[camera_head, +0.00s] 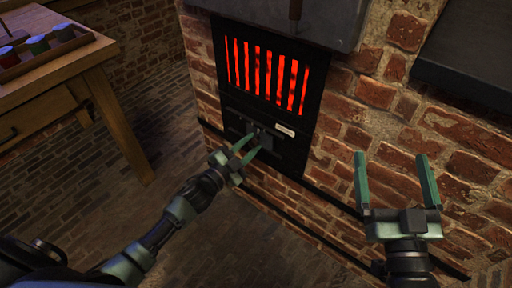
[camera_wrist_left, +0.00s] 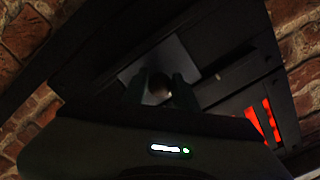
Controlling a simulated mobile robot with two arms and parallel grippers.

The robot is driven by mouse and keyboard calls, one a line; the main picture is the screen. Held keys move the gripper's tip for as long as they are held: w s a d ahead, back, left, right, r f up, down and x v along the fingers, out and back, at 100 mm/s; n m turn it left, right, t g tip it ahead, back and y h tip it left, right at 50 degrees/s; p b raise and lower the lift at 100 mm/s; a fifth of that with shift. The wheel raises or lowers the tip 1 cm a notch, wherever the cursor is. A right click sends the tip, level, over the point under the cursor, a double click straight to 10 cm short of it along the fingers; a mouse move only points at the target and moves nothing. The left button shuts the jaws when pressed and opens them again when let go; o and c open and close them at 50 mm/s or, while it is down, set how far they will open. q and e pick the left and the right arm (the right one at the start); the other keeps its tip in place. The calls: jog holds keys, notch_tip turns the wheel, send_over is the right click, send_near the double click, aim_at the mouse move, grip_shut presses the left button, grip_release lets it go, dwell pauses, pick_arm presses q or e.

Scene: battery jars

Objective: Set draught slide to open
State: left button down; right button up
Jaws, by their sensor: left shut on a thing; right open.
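The draught slide (camera_head: 258,135) is a dark plate with a small knob, set in the black panel below the glowing grate. A small pale label (camera_head: 285,130) sits just to its right. My left gripper (camera_head: 247,148) reaches up to the slide, its green fingers shut on the knob. In the left wrist view the two fingers (camera_wrist_left: 161,92) close around a rounded knob (camera_wrist_left: 161,86) in front of a grey plate (camera_wrist_left: 172,62). The slide's exact position is hard to tell. My right gripper (camera_head: 396,180) is open and empty in front of the brick wall.
The grate (camera_head: 265,75) glows red behind vertical bars above the slide. A dark rail (camera_head: 310,185) runs along the brick wall below. A wooden table (camera_head: 60,62) with a tray of coloured jars (camera_head: 38,45) stands at left. The floor between is clear.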

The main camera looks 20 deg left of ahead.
pick_arm(q)
jog(key=a, duration=0.2)
jog(key=w+a, duration=0.1)
jog(key=a, duration=0.1)
jog(key=w+a, duration=0.1)
jog(key=a, duration=0.2)
jog(key=shift+w, duration=0.2)
pick_arm(e)
jog(key=shift+d+f, duration=0.1)
jog(key=shift+f, duration=0.1)
pick_arm(q)
jog(key=c, duration=1.1)
grip_release()
jog(key=p+v, duration=0.2)
jog(key=v, duration=0.5)
jog(key=shift+s+a, duration=0.15)
jog(key=shift+s, duration=0.2)
pick_arm(e)
notch_tip(320, 180, down, 9)
jog(key=d+g+h, duration=0.1)
jog(key=g, duration=0.4)
jog(key=shift+s+d+h, duration=0.15)
jog(key=shift+s+h, duration=0.1)
jog(key=shift+h, duration=0.05)
jog(key=shift+r, duration=0.1)
